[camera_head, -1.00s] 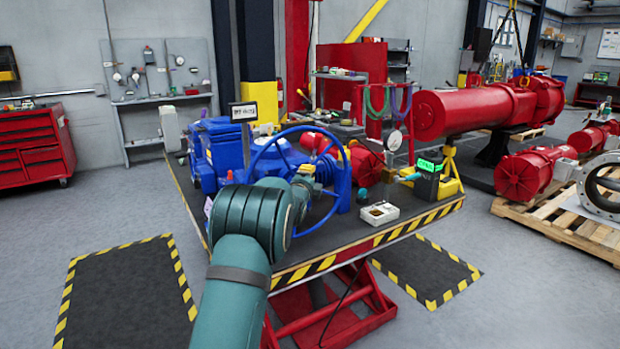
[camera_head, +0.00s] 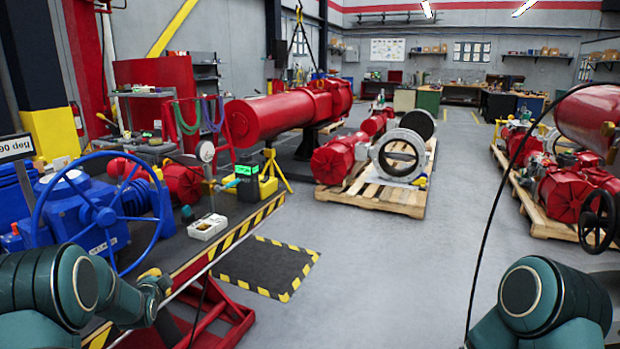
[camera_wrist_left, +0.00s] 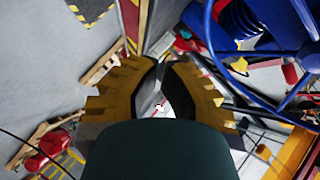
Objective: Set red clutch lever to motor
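The blue valve actuator (camera_head: 85,220) with its large blue handwheel (camera_head: 100,212) stands on the work table at the left of the head view. Part of the handwheel (camera_wrist_left: 210,35) also shows at the upper right of the left wrist view. I cannot make out the red clutch lever in either view. My left gripper (camera_wrist_left: 161,66) has its yellow fingers drawn together at the tips, with nothing visible between them. It is beside the actuator, apart from the handwheel. My right arm shows at the lower right of the head view, but its gripper is out of view.
The table has a yellow-black striped edge (camera_head: 240,228). A white tray (camera_head: 208,226) and a device with a green display (camera_head: 246,172) sit on it. A pallet (camera_head: 375,195) with red actuators stands beyond. The floor (camera_head: 400,270) in the middle is clear.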

